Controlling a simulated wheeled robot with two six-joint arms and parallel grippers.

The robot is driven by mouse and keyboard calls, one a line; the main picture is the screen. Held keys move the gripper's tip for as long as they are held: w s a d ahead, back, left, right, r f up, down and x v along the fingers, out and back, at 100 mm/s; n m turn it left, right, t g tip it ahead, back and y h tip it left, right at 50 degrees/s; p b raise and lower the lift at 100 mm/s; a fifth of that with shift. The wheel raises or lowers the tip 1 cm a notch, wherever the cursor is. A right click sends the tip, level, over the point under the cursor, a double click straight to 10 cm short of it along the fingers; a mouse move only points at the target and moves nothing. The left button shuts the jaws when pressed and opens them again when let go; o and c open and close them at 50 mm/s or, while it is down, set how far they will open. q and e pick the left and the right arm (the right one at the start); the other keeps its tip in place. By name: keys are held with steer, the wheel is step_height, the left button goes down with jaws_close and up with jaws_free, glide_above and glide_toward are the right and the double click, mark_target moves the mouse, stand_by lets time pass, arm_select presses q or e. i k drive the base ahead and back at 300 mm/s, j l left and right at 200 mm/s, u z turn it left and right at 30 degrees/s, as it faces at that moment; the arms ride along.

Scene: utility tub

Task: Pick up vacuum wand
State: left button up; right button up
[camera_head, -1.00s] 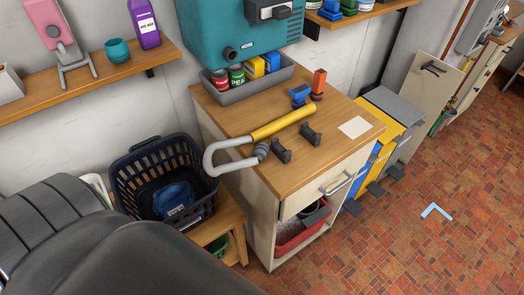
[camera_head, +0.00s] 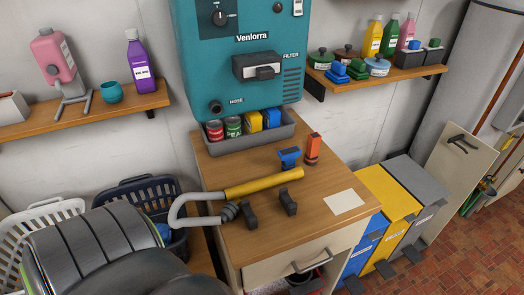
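The vacuum wand (camera_head: 264,184) lies on the wooden worktop (camera_head: 235,242) of a cabinet. It has a straight yellow tube and a bent grey pipe that sticks out past the worktop's left edge. Two black brackets stand on the worktop just in front of the wand, the left one (camera_head: 249,215) and the right one (camera_head: 288,202). I cannot tell whether they touch it. A grey ribbed piece lies beside the left bracket. Neither of my grippers is in view.
The teal machine (camera_head: 240,60) hangs above a grey bin (camera_head: 236,144) of cans and boxes. A blue tool (camera_head: 289,157) and an orange one (camera_head: 313,149) stand behind the wand. Baskets (camera_head: 142,194) sit at left, coloured pedal bins (camera_head: 389,214) at right.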

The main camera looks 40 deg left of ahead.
mark_target(296, 172)
steer(key=i+l+u, duration=0.15)
steer(key=u, duration=0.25)
steer(key=i+l+u, duration=0.1)
steer(key=u, duration=0.25)
steer(key=l+u, duration=0.4)
steer(key=i+j, duration=0.05)
steer(key=j, duration=0.05)
